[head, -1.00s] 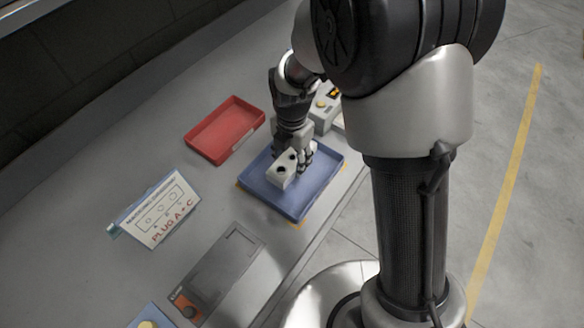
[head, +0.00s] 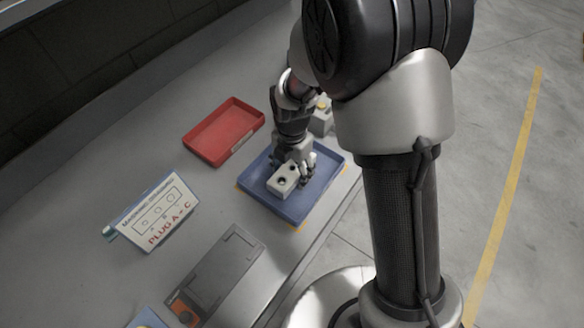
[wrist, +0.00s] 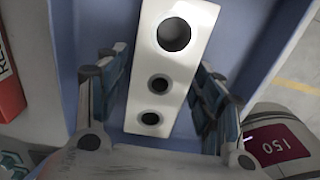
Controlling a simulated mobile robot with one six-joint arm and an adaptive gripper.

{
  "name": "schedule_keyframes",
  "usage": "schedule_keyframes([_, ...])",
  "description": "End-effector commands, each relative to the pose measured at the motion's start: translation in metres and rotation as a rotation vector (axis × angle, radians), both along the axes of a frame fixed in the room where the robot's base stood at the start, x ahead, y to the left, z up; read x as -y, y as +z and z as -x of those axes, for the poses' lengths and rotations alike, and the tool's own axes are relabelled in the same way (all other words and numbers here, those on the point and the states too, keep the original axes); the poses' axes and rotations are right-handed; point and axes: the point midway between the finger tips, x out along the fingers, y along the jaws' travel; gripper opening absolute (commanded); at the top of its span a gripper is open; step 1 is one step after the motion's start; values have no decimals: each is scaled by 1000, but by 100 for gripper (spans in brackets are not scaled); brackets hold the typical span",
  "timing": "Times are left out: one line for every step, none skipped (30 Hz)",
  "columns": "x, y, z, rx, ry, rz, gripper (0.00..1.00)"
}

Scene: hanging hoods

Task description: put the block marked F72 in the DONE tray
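A white block (head: 284,180) with several round dark holes lies in the blue tray (head: 257,202). In the wrist view the block (wrist: 160,66) runs lengthwise between my fingers, its holes facing the camera. No F72 marking can be read on it. My gripper (head: 304,172) is low in the blue tray with its fingers around the block. In the wrist view the gripper (wrist: 162,68) looks open, with a narrow gap beside the left finger; the right finger is very close to the block. No DONE lettering is legible on the blue tray (wrist: 66,60).
An empty red tray (head: 222,130) stands behind and left of the blue one. A sign reading PLUG A - C (head: 158,212), a grey box with an orange part (head: 218,268) and a small device with a yellow button (head: 321,116) are nearby. The bench edge is close to the blue tray.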

Motion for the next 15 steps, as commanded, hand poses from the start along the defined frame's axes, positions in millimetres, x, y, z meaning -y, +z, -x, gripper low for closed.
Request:
schedule_keyframes([0,0,0,0,0,0,66])
schedule_keyframes([0,0,0,0,0,0,66])
schedule_keyframes([0,0,0,0,0,0,66])
schedule_keyframes([0,0,0,0,0,0,66])
schedule_keyframes([0,0,0,0,0,0,66])
schedule_keyframes([0,0,0,0,0,0,66])
schedule_keyframes([0,0,0,0,0,0,66])
schedule_keyframes([0,0,0,0,0,0,66])
schedule_keyframes([0,0,0,0,0,0,66])
schedule_keyframes([0,1,0,0,0,0,66])
schedule_keyframes([0,2,0,0,0,0,66])
schedule_keyframes([0,5,0,0,0,0,66])
schedule_keyframes([0,8,0,1,0,0,66])
schedule_keyframes([0,12,-1,2,0,-1,66])
schedule_keyframes([0,18,-1,3,0,-1,66])
